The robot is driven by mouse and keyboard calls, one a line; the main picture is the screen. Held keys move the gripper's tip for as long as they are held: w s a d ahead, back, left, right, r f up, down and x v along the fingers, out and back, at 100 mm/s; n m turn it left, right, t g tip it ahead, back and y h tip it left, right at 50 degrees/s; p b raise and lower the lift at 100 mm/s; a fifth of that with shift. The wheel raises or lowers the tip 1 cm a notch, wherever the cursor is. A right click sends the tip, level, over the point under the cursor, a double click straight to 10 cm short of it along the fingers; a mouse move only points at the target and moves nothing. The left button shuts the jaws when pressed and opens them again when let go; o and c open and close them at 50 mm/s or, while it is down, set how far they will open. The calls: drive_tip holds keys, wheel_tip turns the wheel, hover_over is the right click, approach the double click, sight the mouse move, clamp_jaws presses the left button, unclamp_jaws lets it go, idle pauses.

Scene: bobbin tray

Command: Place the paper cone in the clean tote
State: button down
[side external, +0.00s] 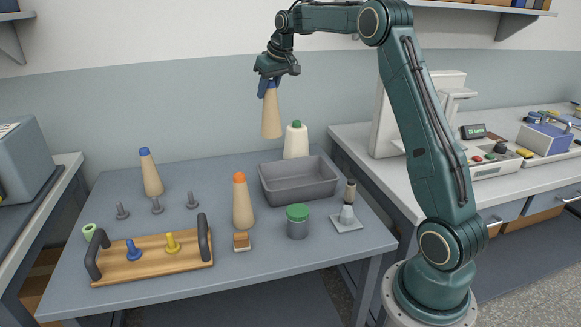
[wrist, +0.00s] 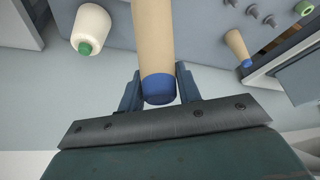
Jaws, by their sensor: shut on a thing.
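A tan paper cone with a blue tip (side external: 271,112) hangs upright, wide end down, from my gripper (side external: 268,84). My gripper is shut on its blue tip, high above the table. In the wrist view the cone (wrist: 153,40) sits between the two fingers (wrist: 160,90). The grey tote (side external: 298,190) stands on the table below and to the right of the held cone; its inside looks empty. Another blue-tipped cone (side external: 151,173) stands at the back left. An orange-tipped cone (side external: 243,203) stands left of the tote.
A white cone with a green tip (side external: 296,141) stands behind the tote. A wooden tray (side external: 130,267) with dark handles holds blue and yellow pegs. Several grey pegs (side external: 157,206) stand at left.

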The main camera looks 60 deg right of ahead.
drive_tip(key=s+d, duration=0.4)
drive_tip(key=s, duration=0.3)
wheel_tip(320, 180, down, 20)
idle(1.0)
drive_tip(key=shift+f, duration=0.1)
drive_tip(key=c, duration=1)
unclamp_jaws()
drive_tip(key=v, duration=1.2)
drive_tip(key=shift+a+r, duration=0.1)
drive_tip(key=shift+r, duration=0.1)
